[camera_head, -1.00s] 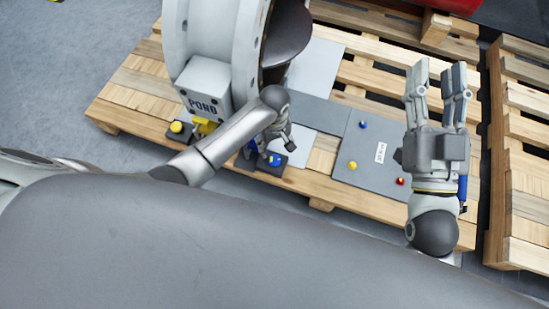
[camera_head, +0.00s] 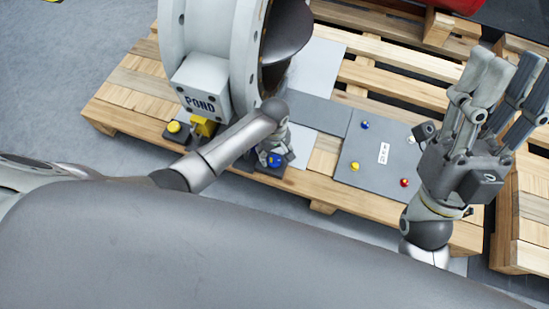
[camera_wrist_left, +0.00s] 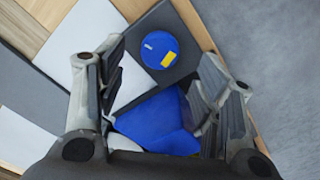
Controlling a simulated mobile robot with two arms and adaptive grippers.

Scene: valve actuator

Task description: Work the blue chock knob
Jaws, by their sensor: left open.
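The blue chock knob (camera_wrist_left: 159,49) is a round blue cap with a yellow mark on a dark base. It also shows in the head view (camera_head: 275,160), partly covered by my left gripper. My left gripper (camera_head: 273,146) is open over it. In the left wrist view the knob lies between the fingertips, with gaps on both sides; I cannot tell the height above it. A blue block (camera_wrist_left: 158,122) shows nearer the palm in that view. My right gripper (camera_head: 505,75) is open and empty at the right of the head view.
A large grey valve body with a box marked POND (camera_head: 199,104) stands at upper left. A yellow knob (camera_head: 173,127) and yellow block (camera_head: 203,126) are below it. A grey panel (camera_head: 367,180) with several small coloured knobs lies right. Wooden pallets (camera_head: 120,90) carry all this.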

